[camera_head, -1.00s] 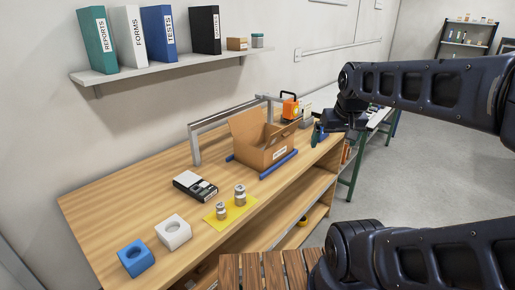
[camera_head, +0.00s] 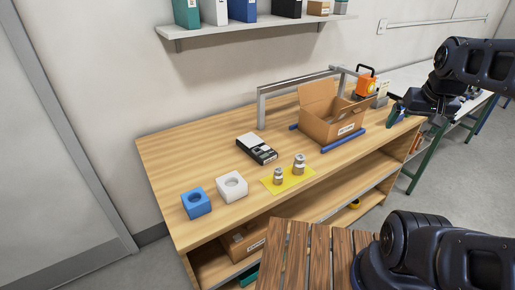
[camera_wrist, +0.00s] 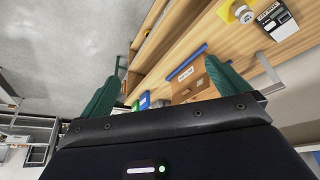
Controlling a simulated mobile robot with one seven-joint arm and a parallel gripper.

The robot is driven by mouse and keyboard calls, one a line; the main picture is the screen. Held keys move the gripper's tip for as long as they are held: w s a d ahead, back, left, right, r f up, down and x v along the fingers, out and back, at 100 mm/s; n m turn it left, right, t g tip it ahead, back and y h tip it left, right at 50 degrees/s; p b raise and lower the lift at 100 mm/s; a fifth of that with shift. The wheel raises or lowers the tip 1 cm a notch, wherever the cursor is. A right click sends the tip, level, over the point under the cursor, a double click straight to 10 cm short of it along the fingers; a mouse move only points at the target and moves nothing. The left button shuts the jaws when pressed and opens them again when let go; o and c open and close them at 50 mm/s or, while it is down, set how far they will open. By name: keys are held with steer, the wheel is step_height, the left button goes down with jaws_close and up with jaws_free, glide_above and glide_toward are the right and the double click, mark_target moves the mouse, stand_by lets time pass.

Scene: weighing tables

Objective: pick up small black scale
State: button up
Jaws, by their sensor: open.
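The small black scale (camera_head: 257,148) lies on the wooden table, left of the middle, with a pale top part and a black body. It also shows in the wrist view (camera_wrist: 278,22) at the upper right, with a white label. My gripper (camera_head: 398,112) is above the right end of the table, well apart from the scale. Its two green fingers (camera_wrist: 165,95) stand wide apart in the wrist view, with nothing held between them.
Two metal weights (camera_head: 299,165) stand on a yellow mat (camera_head: 271,186) beside the scale. A white block (camera_head: 232,186) and a blue block (camera_head: 196,203) are in front-left. An open cardboard box (camera_head: 327,127) and metal frame (camera_head: 262,108) stand behind-right. A shelf (camera_head: 260,25) hangs above.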

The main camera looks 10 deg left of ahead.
steer(key=w+a+r+n+g, duration=0.1)
steer(key=w+a+n, duration=0.2)
steer(key=w+a, duration=0.7)
steer(key=n+g, duration=0.4)
steer(key=n, duration=0.3)
glide_above(255, 143)
step_height(255, 143, down, 23)
steer(key=f, duration=0.5)
steer(key=shift+s+d, duration=0.1)
steer(key=shift+d, duration=0.1)
steer(key=shift+a+f, duration=0.15)
steer(key=shift+f, duration=2.55)
steer(key=c, duration=1.1)
